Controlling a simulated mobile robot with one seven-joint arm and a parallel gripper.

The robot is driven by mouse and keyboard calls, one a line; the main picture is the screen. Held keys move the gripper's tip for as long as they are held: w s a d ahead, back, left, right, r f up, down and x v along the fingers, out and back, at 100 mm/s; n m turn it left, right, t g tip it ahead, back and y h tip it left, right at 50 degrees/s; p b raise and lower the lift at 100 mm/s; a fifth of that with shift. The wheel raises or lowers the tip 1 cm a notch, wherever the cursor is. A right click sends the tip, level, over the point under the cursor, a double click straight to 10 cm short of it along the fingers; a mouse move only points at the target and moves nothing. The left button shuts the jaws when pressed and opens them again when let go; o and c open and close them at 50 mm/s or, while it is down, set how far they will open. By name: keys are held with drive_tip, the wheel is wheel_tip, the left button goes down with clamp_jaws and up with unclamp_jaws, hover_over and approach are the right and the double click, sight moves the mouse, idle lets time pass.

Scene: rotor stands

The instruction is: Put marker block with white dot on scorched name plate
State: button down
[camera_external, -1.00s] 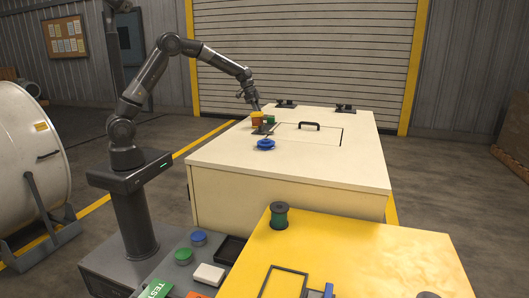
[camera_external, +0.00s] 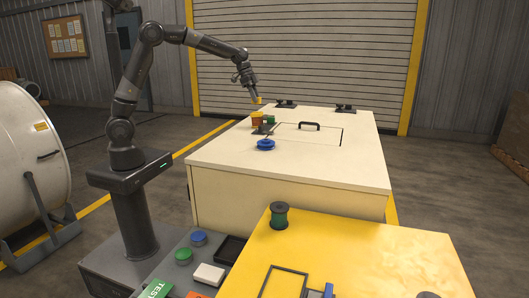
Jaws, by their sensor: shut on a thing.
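My gripper (camera_external: 258,98) is shut on a small yellow block (camera_external: 259,101), raised above the far left part of the cream cabinet top. Whether this block carries a white dot is too small to tell. Below it stands a close cluster with an orange-yellow block (camera_external: 256,114), a red block (camera_external: 256,122) and a green block (camera_external: 270,119). A small dark piece (camera_external: 263,130) lies just in front of them. No scorched name plate can be made out.
The cream cabinet (camera_external: 330,165) has a hatch with a black handle (camera_external: 309,126). A blue spool (camera_external: 266,144) lies near its front left, and two black brackets (camera_external: 285,103) (camera_external: 346,108) stand at the back.

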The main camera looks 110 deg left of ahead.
drive_tip(key=d+r, duration=0.1)
drive_tip(key=d, duration=0.1)
drive_tip(key=n+y, duration=0.2)
drive_tip(key=n, duration=0.3)
hover_over(265, 117)
drive_tip(key=f, duration=0.6)
drive_tip(key=shift+s+a+f, duration=0.15)
drive_tip(key=shift+a+f, duration=0.15)
drive_tip(key=shift+a, duration=0.05)
drive_tip(key=shift+f+m, duration=0.3)
drive_tip(key=shift+f, duration=1.65)
drive_tip(key=shift+f, duration=0.15)
drive_tip(key=c, duration=1.2)
unclamp_jaws()
drive_tip(key=shift+o, duration=0.2)
